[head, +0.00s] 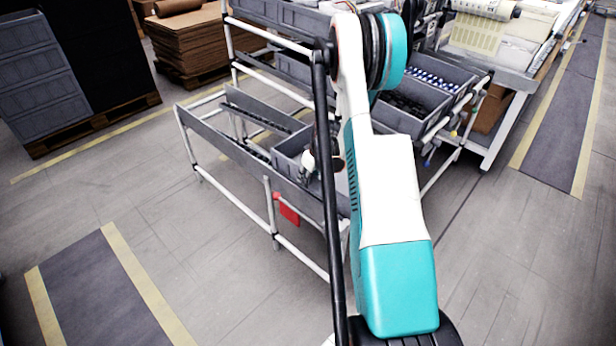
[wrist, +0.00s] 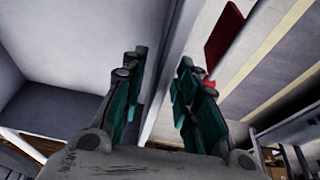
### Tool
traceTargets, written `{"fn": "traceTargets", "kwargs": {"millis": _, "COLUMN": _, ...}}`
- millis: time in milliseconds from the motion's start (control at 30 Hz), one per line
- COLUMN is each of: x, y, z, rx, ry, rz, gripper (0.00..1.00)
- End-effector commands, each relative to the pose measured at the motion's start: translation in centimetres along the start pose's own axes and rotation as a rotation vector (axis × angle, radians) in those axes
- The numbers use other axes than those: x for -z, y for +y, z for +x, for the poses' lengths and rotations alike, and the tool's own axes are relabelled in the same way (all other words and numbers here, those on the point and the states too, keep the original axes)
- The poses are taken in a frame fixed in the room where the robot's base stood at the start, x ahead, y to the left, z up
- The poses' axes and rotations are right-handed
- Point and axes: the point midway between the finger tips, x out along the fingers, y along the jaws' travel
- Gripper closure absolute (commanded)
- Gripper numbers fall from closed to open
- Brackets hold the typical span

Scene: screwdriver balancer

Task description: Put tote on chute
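A grey tote (head: 288,158) sits in the lower lane of a white-tube rack, partly hidden behind my arm. The lane, a sloping chute with grey side rails (head: 235,150), runs up to the left of the tote and looks empty there. My gripper (head: 325,162) is at the tote's right part, mostly hidden by my arm. In the wrist view, my gripper (wrist: 160,88) has its teal-padded fingers apart, one on each side of a grey wall. The tote's pale inside (wrist: 75,65) shows left of that wall. Contact with the wall cannot be told.
A red card (head: 289,211) hangs on the rack's front and also shows in the wrist view (wrist: 223,32). Filled grey bins (head: 415,95) stand on the rack's right side. Stacked cardboard (head: 195,45) and grey crates (head: 40,80) stand behind. The floor at front left is clear.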

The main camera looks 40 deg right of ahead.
Motion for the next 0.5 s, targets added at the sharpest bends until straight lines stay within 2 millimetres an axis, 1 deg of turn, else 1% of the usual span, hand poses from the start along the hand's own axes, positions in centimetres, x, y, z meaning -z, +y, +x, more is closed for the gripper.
{"fn": "traceTargets", "kwargs": {"millis": 133, "x": 0.1, "y": 0.0, "z": -0.5, "rx": 0.0, "ry": 0.0, "rz": 0.0, "gripper": 0.72}}
{"fn": "traceTargets", "kwargs": {"millis": 233, "x": 0.1, "y": 0.0, "z": -1.7, "rx": 0.0, "ry": 0.0, "rz": 0.001, "gripper": 0.72}}
{"fn": "traceTargets", "kwargs": {"millis": 367, "x": 0.1, "y": 0.0, "z": -4.3, "rx": 0.0, "ry": 0.0, "rz": 0.001, "gripper": 0.72}}
{"fn": "traceTargets", "kwargs": {"millis": 500, "x": 0.1, "y": 0.0, "z": -7.3, "rx": 0.0, "ry": 0.0, "rz": 0.001, "gripper": 0.72}}
